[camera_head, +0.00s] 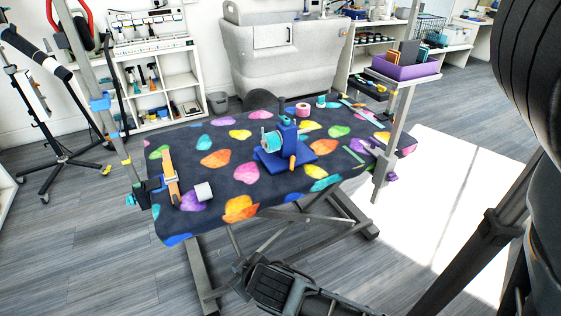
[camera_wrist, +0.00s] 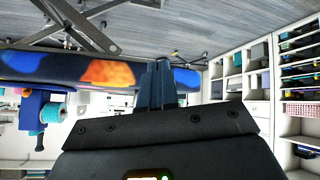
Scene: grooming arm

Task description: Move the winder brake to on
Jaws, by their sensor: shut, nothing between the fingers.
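The winder (camera_head: 305,148), a blue stand on a flat blue base with a teal roll (camera_head: 271,140), sits on the grooming table (camera_head: 225,135). A small orange lever (camera_head: 292,162) shows at its front; I cannot tell for sure that this is the brake, or its setting. My gripper (camera_head: 240,266) is low in front of the table's near edge, apart from the winder. In the wrist view my gripper (camera_wrist: 162,82) is shut and empty. The teal roll (camera_wrist: 53,113) shows at the left there, beyond the table edge (camera_wrist: 100,71).
A white block (camera_head: 204,192) and an orange-tan bar (camera_head: 171,177) are at the table's left. A pink roll (camera_head: 303,109) lies behind the winder. Grey posts (camera_head: 398,125) rise at the table's sides. A purple bin (camera_head: 405,68) stands at the right. Crossed metal legs (camera_head: 305,218) are under the table.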

